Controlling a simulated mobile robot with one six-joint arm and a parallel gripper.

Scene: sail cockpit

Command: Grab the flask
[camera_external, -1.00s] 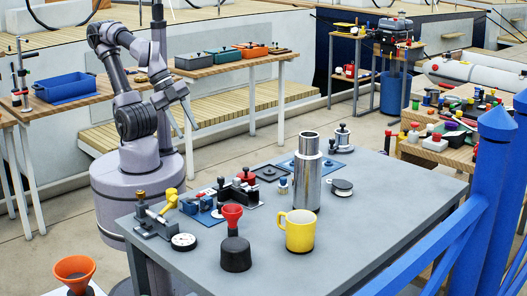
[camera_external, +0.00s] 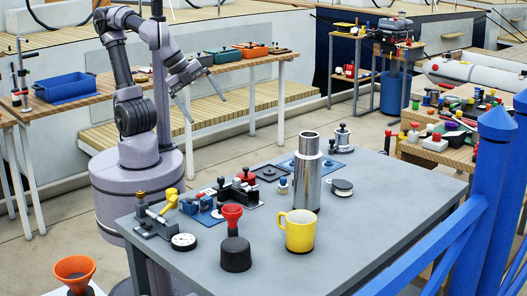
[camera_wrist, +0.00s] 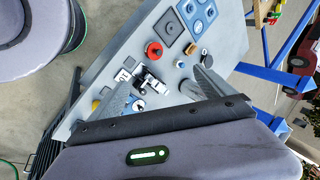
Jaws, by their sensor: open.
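The flask (camera_external: 307,185) is a tall shiny silver cylinder with a narrower top. It stands upright on the grey table (camera_external: 330,255), behind the yellow mug (camera_external: 299,231). My gripper (camera_external: 203,104) is open and empty. It is in the air above and beyond the table's far left part, left of the flask and well apart from it. In the wrist view, my gripper (camera_wrist: 163,82) shows its two fingers spread, with small table items beyond them. I cannot make out the flask in the wrist view.
A black-based piece with a red funnel-like top (camera_external: 235,252) stands left of the mug. A clamp (camera_external: 155,215), a dial (camera_external: 183,242) and several small fixtures crowd the table's left and far side. A blue railing (camera_external: 480,200) borders the right. The table's front right is clear.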

